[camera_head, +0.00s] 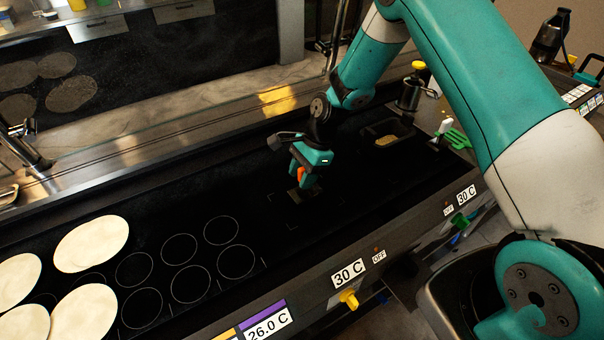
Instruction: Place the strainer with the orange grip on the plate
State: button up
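My gripper (307,179) points down low over the middle of the black griddle plate (345,205). A small orange piece (300,174), which looks like the orange grip, shows between or right beside its teal fingers. A dark greyish piece (306,191) shows just below the fingertips. It may be the strainer's body, but it is too small and dark to be sure. I cannot tell whether the fingers are closed on the grip, nor whether the dark piece touches the plate. No separate dish-type plate is clearly visible.
Several pale tortillas (91,243) lie on the griddle's left part, beside printed circles (186,283). A sunken pan with yellowish contents (386,141), a yellow-topped dark bottle (411,92) and a green spatula (458,138) are at the right. A yellow knob (348,299) sticks out in front.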

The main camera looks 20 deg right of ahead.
jog(key=shift+r, duration=0.1)
jog(key=s+b+v, duration=0.1)
jog(key=b+v, duration=0.2)
jog(key=v, duration=0.9)
jog(key=s+a+r+n, duration=0.4)
jog(key=r+n, duration=0.1)
jog(key=r, duration=0.1)
jog(key=s+a+r+n, duration=0.2)
jog(key=s+r+n, duration=0.2)
jog(key=s+n, duration=0.5)
jog(key=s+a+r+n, duration=0.3)
jog(key=s+n, duration=0.6)
jog(key=s, duration=0.5)
jog(key=shift+s+r+t, duration=0.2)
jog(key=shift+r+t, duration=0.2)
jog(key=shift+d, duration=0.1)
